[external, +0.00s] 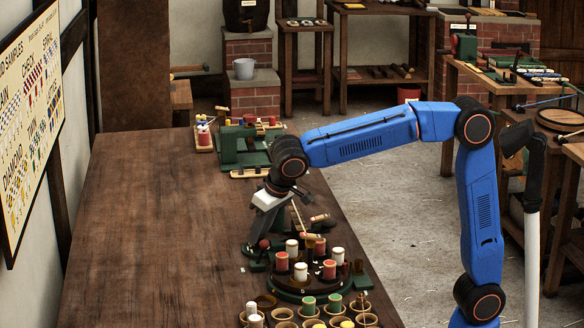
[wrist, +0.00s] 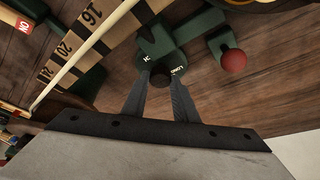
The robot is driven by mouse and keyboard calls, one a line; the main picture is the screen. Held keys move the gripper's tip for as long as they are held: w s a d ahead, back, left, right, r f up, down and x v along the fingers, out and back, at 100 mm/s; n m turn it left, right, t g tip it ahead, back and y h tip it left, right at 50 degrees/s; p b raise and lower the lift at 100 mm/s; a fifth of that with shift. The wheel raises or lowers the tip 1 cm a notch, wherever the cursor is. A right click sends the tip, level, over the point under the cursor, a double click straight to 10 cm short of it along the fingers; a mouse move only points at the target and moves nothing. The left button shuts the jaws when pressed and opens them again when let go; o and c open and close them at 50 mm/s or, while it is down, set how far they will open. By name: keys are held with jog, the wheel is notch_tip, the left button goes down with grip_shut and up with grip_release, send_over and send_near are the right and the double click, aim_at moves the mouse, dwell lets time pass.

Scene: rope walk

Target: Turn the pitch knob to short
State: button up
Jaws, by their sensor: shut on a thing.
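The pitch knob (wrist: 160,80) is a small dark round knob on a green housing (wrist: 160,45) in the wrist view. Pale lettering lies on the housing on either side of it, too small to read surely. My gripper (wrist: 160,76) has one finger on each side of the knob and is shut on it. The knob's pointer and setting cannot be made out. In the external view my gripper (external: 254,240) reaches down to the green machine (external: 262,285) at the table's near part, and the knob is hidden there.
A red ball-ended lever (wrist: 233,61) stands close to the right of the fingers. A numbered wooden scale (wrist: 95,38) and a pale rod run at the left. Red and white bobbins (external: 329,269) stand on the machine. Several small bowls (external: 283,314) are in front; the table's left is clear.

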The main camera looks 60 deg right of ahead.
dwell(0.4)
jog(key=o, duration=1.1)
jog(key=shift+c, duration=0.2)
jog(key=shift+r, duration=0.1)
jog(key=v, duration=1.7)
jog(key=shift+r, duration=0.1)
